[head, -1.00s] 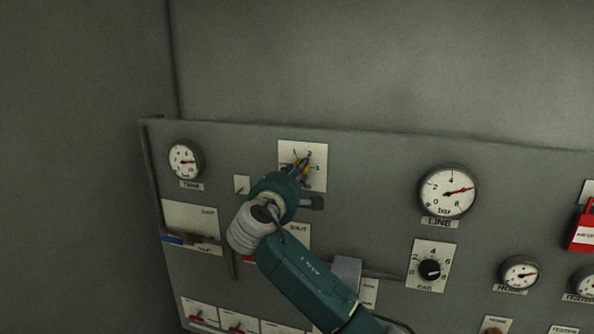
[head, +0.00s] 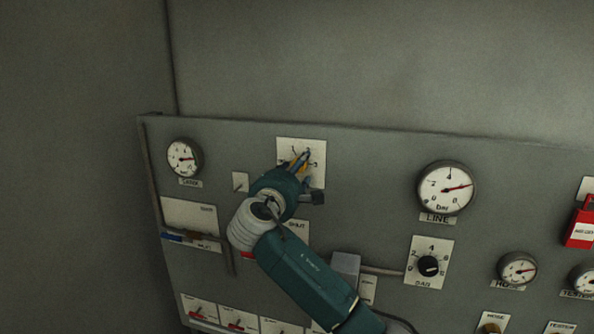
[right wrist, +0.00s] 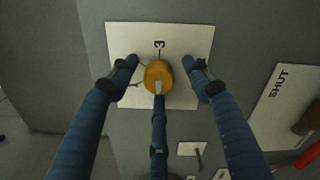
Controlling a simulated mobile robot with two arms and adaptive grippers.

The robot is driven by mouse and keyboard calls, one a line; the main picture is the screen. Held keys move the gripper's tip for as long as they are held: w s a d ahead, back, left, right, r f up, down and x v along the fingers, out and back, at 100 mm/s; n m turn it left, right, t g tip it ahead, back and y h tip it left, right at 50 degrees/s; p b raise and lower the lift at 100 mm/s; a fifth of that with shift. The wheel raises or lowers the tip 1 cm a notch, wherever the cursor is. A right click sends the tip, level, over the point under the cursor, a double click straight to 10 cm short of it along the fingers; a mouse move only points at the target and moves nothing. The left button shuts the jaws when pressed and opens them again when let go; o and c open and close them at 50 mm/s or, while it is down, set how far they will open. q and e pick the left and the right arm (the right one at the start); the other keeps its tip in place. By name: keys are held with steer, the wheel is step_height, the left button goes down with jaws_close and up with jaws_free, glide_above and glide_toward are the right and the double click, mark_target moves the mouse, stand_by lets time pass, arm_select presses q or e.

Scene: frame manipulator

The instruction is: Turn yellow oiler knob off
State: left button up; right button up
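The yellow oiler knob (right wrist: 158,78) sits on a white numbered plate (right wrist: 199,42) in the right wrist view. A light mark shows on the knob's face. My right gripper (right wrist: 159,74) has its blue fingers spread around the knob, one on each side and a third below. Gaps show between the side fingers and the knob; whether the third touches it I cannot tell. In the head view my right gripper (head: 301,161) is in front of the plate (head: 315,150), and its fingers hide much of the knob. My left gripper is not in view.
The grey panel carries a line gauge (head: 446,187), a black dial (head: 429,266), a tank gauge (head: 184,158) and a red box (head: 582,229). A plate marked SHUT (right wrist: 284,92) is right of the knob in the right wrist view. Small levers line the panel's bottom.

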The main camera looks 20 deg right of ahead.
steer(key=shift+a, duration=0.1)
steer(key=v, duration=1.2)
